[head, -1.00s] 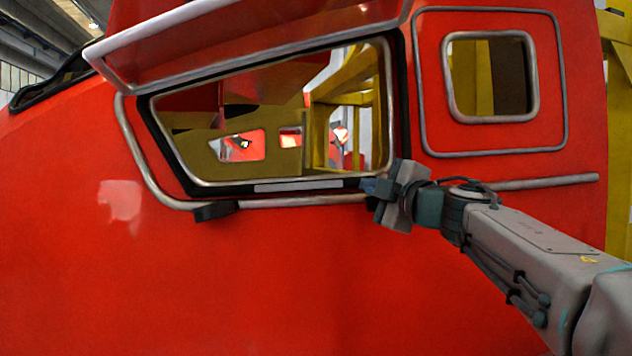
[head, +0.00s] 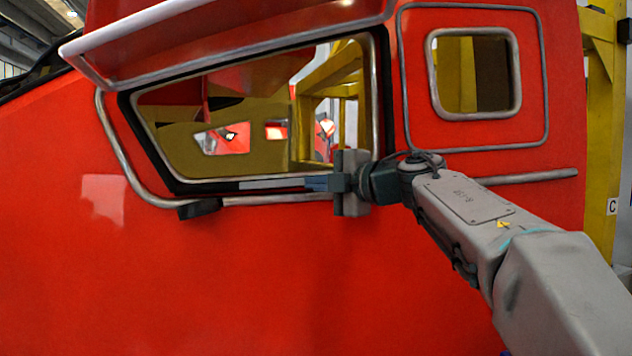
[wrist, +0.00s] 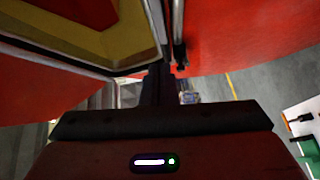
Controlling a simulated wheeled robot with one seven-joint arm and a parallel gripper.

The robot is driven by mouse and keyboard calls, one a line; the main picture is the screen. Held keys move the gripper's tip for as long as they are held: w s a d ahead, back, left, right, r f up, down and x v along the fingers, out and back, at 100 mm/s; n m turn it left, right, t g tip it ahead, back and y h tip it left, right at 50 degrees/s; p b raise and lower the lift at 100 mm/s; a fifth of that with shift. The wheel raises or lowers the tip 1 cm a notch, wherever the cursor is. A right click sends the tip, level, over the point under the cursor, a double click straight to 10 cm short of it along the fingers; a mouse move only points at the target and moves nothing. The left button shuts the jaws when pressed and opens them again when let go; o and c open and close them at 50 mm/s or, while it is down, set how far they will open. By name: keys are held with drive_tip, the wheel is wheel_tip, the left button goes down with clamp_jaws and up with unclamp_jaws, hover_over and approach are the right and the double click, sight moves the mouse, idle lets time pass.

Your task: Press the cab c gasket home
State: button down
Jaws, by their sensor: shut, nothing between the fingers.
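The red cab (head: 250,270) has a slanted side window edged in metal trim, with a black gasket (head: 384,90) around it. A pale strip (head: 270,184) shows along the window's lower edge. My gripper (head: 316,183) is shut and empty, its tips at that lower edge, right at the strip's right end. I cannot tell whether they touch the gasket. In the wrist view the dark fingers (wrist: 155,85) reach toward the window's edge. The gasket behind the fingers is hidden.
A raised red flap (head: 230,28) overhangs the window. A metal rail (head: 110,130) curves below it, with a black block (head: 200,208) at the lower left. A small square window (head: 475,75) is to the right. A yellow post (head: 600,120) carries a "C" label.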

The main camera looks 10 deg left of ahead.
sight(278, 183)
drive_tip(key=x, duration=0.3)
drive_tip(key=p+x, duration=0.1)
drive_tip(key=x, duration=0.2)
drive_tip(key=w+d+p+x, duration=0.1)
drive_tip(key=x, duration=0.2)
drive_tip(key=shift+w+a+f, duration=0.1)
drive_tip(key=shift+w+a, duration=0.1)
drive_tip(key=shift+w, duration=0.05)
drive_tip(key=shift+w+a+f+p, duration=0.1)
drive_tip(key=shift+w+p, duration=0.3)
drive_tip(key=shift+w, duration=0.4)
